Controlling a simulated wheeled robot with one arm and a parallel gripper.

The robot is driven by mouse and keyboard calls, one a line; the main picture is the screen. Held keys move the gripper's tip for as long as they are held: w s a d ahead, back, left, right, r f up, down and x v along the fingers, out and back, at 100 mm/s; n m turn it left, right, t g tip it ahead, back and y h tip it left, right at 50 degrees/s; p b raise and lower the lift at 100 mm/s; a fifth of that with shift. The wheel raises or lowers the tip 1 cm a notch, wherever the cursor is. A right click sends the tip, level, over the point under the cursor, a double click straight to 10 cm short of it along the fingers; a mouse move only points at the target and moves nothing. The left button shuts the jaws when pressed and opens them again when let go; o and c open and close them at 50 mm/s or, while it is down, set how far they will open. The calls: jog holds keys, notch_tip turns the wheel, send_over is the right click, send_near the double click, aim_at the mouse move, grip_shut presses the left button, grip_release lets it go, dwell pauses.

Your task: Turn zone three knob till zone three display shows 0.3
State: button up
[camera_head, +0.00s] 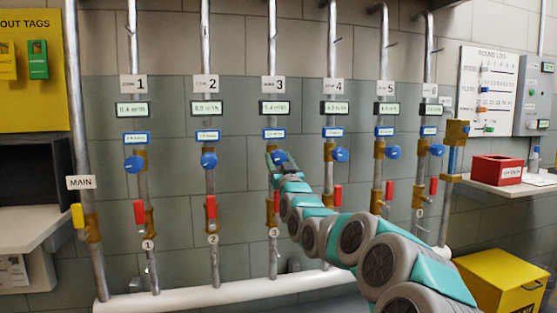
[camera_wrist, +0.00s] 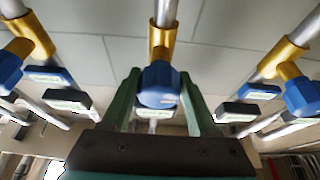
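The zone three knob (camera_head: 279,157) is blue, on a brass valve on the third pipe, partly hidden by my gripper (camera_head: 272,158) in the head view. In the wrist view the blue knob (camera_wrist: 159,86) lies between the two green fingers of my gripper (camera_wrist: 159,78). The fingers are spread, one on each side; I cannot tell whether they touch it. The zone three display (camera_head: 275,108) is under the "3" sign (camera_head: 274,84). Its small digits look like 1.4, but I cannot read them surely. A blue-framed label (camera_head: 273,133) sits below it.
Neighbouring blue knobs of zone 2 (camera_head: 209,160) and zone 4 (camera_head: 340,154) stand on each side. A red lever (camera_head: 276,203) is below the zone three knob. A white pipe (camera_head: 225,294) runs along the bottom. A shelf with a red box (camera_head: 497,170) is at right.

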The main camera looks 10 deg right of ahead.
aim_at(279, 162)
jog(key=c, duration=0.9)
jog(key=m+h, duration=0.2)
jog(key=m, duration=0.2)
jog(key=shift+a+r, duration=0.1)
jog(key=shift+a, duration=0.05)
jog(key=shift+m+h, duration=0.8)
jog(key=shift+m, duration=0.5)
jog(key=o, duration=1.4)
jog(key=shift+c, duration=0.2)
jog(key=shift+s, duration=0.1)
jog(key=shift+v, duration=3.85)
